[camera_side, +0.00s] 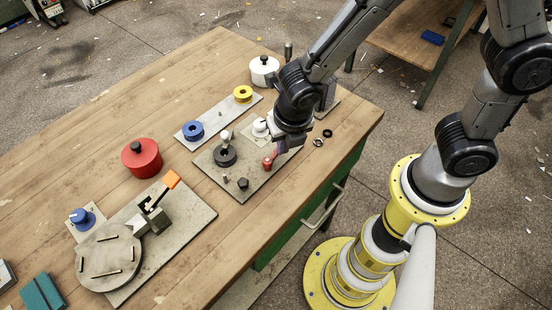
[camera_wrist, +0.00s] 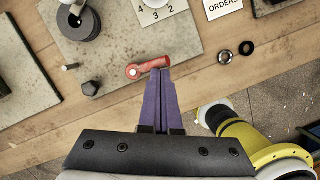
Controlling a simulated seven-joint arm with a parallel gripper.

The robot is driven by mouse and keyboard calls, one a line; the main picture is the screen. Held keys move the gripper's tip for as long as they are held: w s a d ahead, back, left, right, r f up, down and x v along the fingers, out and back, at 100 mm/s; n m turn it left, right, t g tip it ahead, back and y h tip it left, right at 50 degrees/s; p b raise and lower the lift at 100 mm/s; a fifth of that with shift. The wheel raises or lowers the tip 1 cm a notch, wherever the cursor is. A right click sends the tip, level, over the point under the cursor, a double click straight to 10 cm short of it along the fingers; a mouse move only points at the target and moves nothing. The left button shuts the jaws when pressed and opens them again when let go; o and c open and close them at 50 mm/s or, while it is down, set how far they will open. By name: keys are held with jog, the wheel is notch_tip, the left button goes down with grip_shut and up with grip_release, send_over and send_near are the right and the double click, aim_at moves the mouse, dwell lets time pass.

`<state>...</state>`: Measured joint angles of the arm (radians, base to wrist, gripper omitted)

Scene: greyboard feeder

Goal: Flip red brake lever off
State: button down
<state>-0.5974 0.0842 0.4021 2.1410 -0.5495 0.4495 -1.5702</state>
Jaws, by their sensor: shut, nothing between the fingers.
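The lever also shows in the side view (camera_side: 267,163), partly hidden by my gripper. Nothing is between the fingers. I cannot tell whether the tips touch the lever. In the side view my gripper (camera_side: 279,152) hangs low over the right part of the board.
A black ring knob with a white-topped post (camera_side: 225,154) and a dark hex bolt (camera_wrist: 90,88) stand on the same board. A numbered white dial (camera_wrist: 155,10) is behind the lever. A nut (camera_wrist: 225,56) and a black ring (camera_wrist: 246,48) lie on bare wood to the right.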

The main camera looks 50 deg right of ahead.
jog(key=shift+s+a+r, duration=0.2)
jog(key=shift+s+r, duration=0.1)
jog(key=shift+s, duration=0.15)
jog(key=s+v, duration=0.2)
jog(key=v, duration=1)
jog(key=shift+f, duration=0.25)
jog(key=shift+a, duration=0.1)
